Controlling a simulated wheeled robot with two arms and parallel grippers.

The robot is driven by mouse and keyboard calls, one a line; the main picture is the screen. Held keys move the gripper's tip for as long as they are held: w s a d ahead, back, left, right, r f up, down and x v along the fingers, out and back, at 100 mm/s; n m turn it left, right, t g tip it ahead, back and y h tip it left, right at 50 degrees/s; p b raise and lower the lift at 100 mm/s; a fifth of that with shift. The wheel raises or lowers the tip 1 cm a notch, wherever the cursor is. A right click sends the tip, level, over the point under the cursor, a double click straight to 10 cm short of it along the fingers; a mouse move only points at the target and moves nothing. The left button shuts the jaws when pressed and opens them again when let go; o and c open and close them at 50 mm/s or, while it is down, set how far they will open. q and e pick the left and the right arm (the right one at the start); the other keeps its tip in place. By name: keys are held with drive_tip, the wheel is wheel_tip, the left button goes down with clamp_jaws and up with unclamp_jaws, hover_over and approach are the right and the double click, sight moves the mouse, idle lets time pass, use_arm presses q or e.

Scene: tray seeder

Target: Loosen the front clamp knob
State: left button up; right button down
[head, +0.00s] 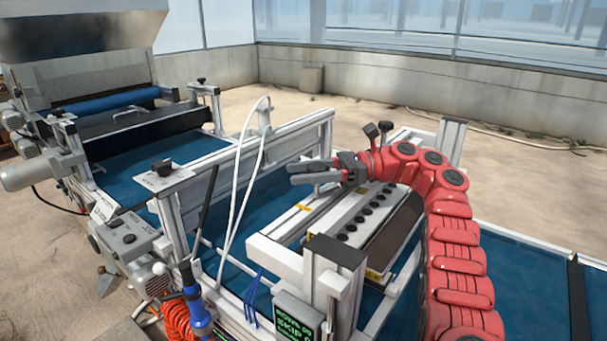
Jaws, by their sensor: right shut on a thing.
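My right gripper (302,172) is at the end of the red arm that curves in from the right. Its two grey fingers point left, above the white seeder head unit (290,262) and close to the aluminium frame. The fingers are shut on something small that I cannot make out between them. The front clamp knob cannot be told apart for certain. A dark knob-like part (372,132) stands on a stem just beyond the gripper's wrist, apart from the fingertips. My left gripper is not in view.
The blue conveyor belt (160,145) runs under the aluminium frame. A white cable (240,170) loops up left of the fingers. A control box with a green display (293,316) is at the front. A blue-handled tool with a red coiled hose (195,300) hangs left of it.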

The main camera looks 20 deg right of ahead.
idle(0.5)
drive_tip(key=shift+c, duration=1.5)
unclamp_jaws()
drive_tip(key=shift+r, duration=1.65)
drive_tip(key=shift+s+a+b, duration=0.15)
drive_tip(key=shift+s+b, duration=0.4)
drive_tip(key=shift+b, duration=0.65)
drive_tip(key=shift+s+a+f+b, duration=0.15)
drive_tip(key=shift+s+a+b, duration=0.1)
drive_tip(key=shift+s+b, duration=0.6)
drive_tip(key=s+a+r, duration=0.2)
drive_tip(key=s+a, duration=0.1)
drive_tip(key=s, duration=1)
drive_tip(key=shift+w, duration=0.1)
